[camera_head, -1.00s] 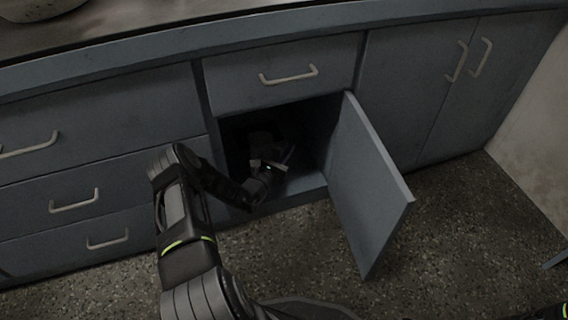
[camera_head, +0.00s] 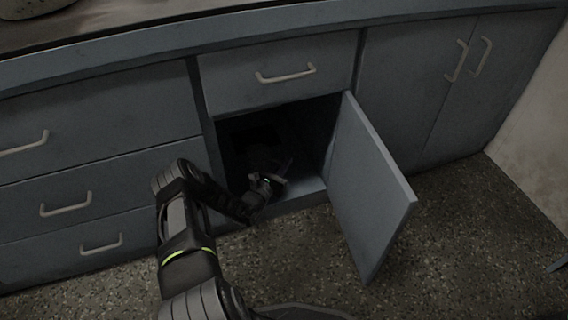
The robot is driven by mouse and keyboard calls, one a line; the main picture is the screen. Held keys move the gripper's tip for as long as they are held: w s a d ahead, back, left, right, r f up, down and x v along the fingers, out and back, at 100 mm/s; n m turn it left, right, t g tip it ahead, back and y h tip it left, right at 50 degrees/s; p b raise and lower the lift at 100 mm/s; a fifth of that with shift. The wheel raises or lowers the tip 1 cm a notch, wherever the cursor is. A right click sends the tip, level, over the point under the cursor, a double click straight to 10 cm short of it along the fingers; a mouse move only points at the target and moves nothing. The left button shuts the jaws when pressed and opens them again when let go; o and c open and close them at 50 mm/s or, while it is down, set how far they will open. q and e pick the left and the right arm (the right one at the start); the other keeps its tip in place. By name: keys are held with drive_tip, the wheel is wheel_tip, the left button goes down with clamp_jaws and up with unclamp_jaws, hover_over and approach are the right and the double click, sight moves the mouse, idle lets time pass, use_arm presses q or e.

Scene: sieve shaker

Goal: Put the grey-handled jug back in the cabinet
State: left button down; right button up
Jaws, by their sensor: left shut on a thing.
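My left arm reaches into the open cabinet (camera_head: 308,188) from the left. My left gripper (camera_head: 270,181) is low in the cabinet's opening, near its floor and front edge. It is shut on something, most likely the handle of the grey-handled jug. The dark interior hides the jug's outline, so I cannot make out its body or whether it stands on the cabinet floor. My right gripper is not in view.
The cabinet door (camera_head: 368,185) stands open to the right of the opening. A closed drawer (camera_head: 280,92) is above it, closed drawers (camera_head: 85,165) are to the left, and a closed double cupboard (camera_head: 440,85) is to the right. Speckled floor (camera_head: 470,240) is clear.

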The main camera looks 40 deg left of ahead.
use_arm(q)
drive_tip(key=shift+f, duration=0.1)
drive_tip(key=c, duration=1.5)
unclamp_jaws()
drive_tip(key=shift+s+r, duration=0.2)
drive_tip(key=s+p, duration=0.1)
drive_tip(key=s, duration=0.2)
drive_tip(key=s+p, duration=0.2)
drive_tip(key=s, duration=0.2)
drive_tip(key=s+d+p, duration=0.1)
drive_tip(key=s+p, duration=0.1)
drive_tip(key=s, duration=0.2)
drive_tip(key=shift+s+d, duration=0.15)
drive_tip(key=shift+s, duration=0.15)
